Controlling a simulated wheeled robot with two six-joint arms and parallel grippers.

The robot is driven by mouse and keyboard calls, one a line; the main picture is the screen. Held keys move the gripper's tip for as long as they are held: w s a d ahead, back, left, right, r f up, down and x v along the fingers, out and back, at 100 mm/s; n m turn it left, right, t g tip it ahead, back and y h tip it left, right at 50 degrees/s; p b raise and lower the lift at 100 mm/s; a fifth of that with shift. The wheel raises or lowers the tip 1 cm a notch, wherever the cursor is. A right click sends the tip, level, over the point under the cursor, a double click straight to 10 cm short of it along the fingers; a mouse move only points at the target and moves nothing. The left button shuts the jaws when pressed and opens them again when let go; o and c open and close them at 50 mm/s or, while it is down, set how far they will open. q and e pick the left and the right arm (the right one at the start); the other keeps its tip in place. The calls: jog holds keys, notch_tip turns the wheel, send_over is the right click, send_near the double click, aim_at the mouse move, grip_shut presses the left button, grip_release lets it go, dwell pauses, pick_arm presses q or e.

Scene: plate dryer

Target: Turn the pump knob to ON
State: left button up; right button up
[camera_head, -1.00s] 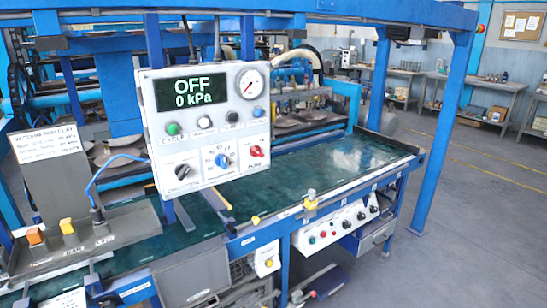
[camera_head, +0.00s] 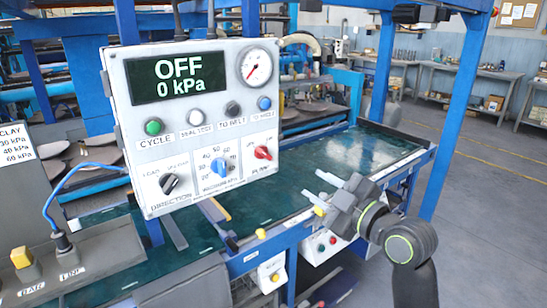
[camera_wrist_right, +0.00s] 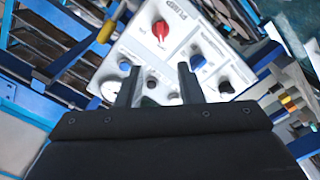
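The pump knob (camera_head: 263,152) is a red knob at the lower right of the white control panel (camera_head: 140,97). The display (camera_head: 178,77) reads OFF and 0 kPa. My right gripper (camera_head: 326,188) is to the right of the panel and a little lower than the knob, apart from it. In the right wrist view its two fingers (camera_wrist_right: 158,85) are spread with nothing between them. The red pump knob (camera_wrist_right: 160,30) appears there beyond the fingertips, near the top, beside the PUMP label. My left gripper is not in view.
A blue vacuum knob (camera_head: 219,167) and a black direction knob (camera_head: 169,184) share the panel with several push buttons and a gauge (camera_head: 256,68). A green tabletop (camera_head: 345,158) lies behind and below. A blue post (camera_head: 452,115) stands at right.

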aim_at(267, 156)
jog(key=p+x, duration=0.3)
jog(key=x, duration=1.3)
jog(key=shift+w+a+f+p, duration=0.1)
jog(key=shift+w+a+p, duration=0.1)
jog(key=shift+p, duration=0.15)
grip_shut()
